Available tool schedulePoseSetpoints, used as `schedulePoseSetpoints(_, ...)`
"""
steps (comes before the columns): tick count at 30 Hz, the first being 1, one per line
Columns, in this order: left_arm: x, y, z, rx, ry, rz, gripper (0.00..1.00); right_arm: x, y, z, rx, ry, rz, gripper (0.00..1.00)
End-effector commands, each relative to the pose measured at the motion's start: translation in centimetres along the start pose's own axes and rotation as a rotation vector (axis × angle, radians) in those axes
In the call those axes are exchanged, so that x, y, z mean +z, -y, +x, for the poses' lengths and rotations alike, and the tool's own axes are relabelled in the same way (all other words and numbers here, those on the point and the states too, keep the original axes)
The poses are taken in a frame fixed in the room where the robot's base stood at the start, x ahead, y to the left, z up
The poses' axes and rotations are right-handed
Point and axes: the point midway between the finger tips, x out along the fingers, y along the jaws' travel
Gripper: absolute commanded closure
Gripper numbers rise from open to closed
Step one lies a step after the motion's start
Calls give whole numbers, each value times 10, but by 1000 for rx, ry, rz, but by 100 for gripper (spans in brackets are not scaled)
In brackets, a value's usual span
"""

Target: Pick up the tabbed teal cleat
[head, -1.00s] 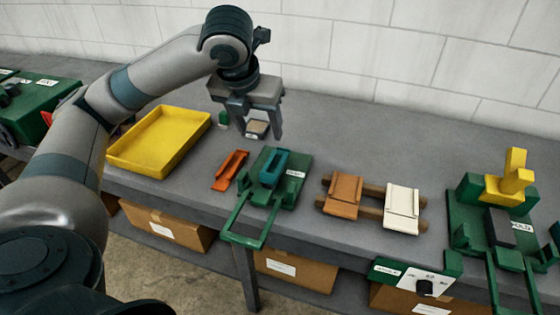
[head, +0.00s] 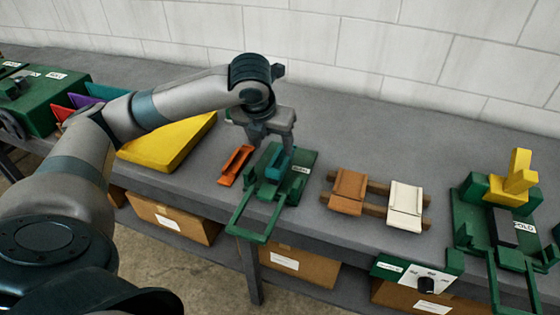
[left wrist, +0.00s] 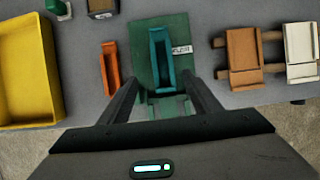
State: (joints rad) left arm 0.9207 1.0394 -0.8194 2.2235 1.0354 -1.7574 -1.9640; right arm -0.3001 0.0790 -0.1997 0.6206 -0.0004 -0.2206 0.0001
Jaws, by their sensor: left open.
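The teal cleat (head: 281,164) is a narrow channel-shaped piece resting on the green fixture (head: 302,163). In the left wrist view the teal cleat (left wrist: 153,62) lies lengthwise near the top middle, beside a white label on the fixture (left wrist: 174,28). My left gripper (head: 271,146) is open above the fixture, and its fingers partly hide the cleat's far end in the head view. In the left wrist view my left gripper (left wrist: 160,80) has its fingers spread to either side of the cleat's near end. My right gripper is not in view.
An orange channel piece (head: 236,163) lies just left of the fixture. A yellow tray (head: 165,146) is farther left. Brown (head: 348,189) and cream (head: 405,202) pieces sit on a wooden rack to the right. A green fixture with a yellow block (head: 513,183) stands far right.

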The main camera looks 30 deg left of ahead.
Motion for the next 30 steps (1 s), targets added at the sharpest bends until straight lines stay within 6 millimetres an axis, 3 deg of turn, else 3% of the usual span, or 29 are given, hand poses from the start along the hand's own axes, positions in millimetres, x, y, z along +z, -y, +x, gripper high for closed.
schedulePoseSetpoints(6,0,0,25,0,-2,1,42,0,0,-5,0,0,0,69)
schedulePoseSetpoints(22,0,2,33,-1,-2,0,42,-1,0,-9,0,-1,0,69)
schedulePoseSetpoints(30,1,7,64,0,-3,-1,42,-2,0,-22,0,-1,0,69)
